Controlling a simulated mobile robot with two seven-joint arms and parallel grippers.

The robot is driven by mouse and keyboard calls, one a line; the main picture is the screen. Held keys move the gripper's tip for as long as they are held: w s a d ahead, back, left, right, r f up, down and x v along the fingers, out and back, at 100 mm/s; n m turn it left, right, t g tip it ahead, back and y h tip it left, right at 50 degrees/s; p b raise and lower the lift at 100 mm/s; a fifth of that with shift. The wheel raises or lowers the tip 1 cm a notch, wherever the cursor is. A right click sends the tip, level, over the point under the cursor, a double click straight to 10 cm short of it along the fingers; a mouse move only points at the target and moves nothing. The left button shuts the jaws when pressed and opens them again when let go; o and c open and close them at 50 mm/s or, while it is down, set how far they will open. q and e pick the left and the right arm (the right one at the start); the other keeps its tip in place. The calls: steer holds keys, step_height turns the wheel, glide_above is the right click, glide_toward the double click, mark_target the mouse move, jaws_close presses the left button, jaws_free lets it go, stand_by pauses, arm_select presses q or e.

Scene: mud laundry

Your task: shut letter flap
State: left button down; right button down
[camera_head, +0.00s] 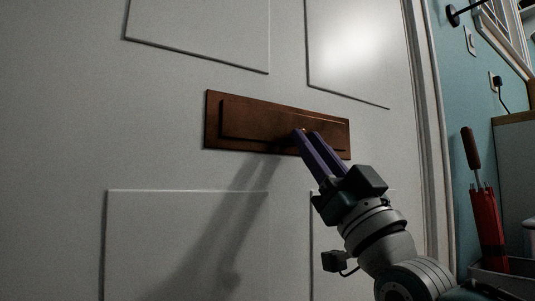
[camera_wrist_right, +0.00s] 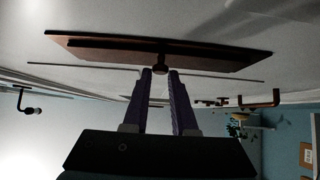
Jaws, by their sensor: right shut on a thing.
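The letter flap (camera_head: 255,118) is a brown panel on a brown backing plate (camera_head: 213,120), set across a white door. It also shows edge-on in the right wrist view (camera_wrist_right: 110,47). A small dark knob (camera_wrist_right: 160,69) stands out from the middle of the flap. My right gripper (camera_head: 304,132) reaches up from the lower right. Its purple fingers are shut on the knob, one on each side, as the right wrist view shows (camera_wrist_right: 160,75). The flap looks close to the plate; I cannot tell its exact angle. My left gripper is not in view.
The white door (camera_head: 60,120) has raised mouldings and fills most of the head view. On the right are the door frame (camera_head: 428,130), a blue wall (camera_head: 460,95) and a red umbrella (camera_head: 487,215) in a stand. The space before the door on the left is clear.

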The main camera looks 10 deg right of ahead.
steer(key=shift+f, duration=0.1)
steer(key=c, duration=1.1)
jaws_free()
steer(key=o, duration=0.4)
steer(key=shift+w+a, duration=0.1)
steer(key=shift+w, duration=0.15)
steer(key=shift+c, duration=0.2)
arm_select(q)
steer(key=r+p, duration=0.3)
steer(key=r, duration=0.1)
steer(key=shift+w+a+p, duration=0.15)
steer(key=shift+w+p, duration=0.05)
steer(key=shift+p, duration=0.2)
arm_select(e)
steer(key=v, duration=0.9)
steer(key=shift+s+f, duration=0.25)
steer(key=shift+s, duration=0.1)
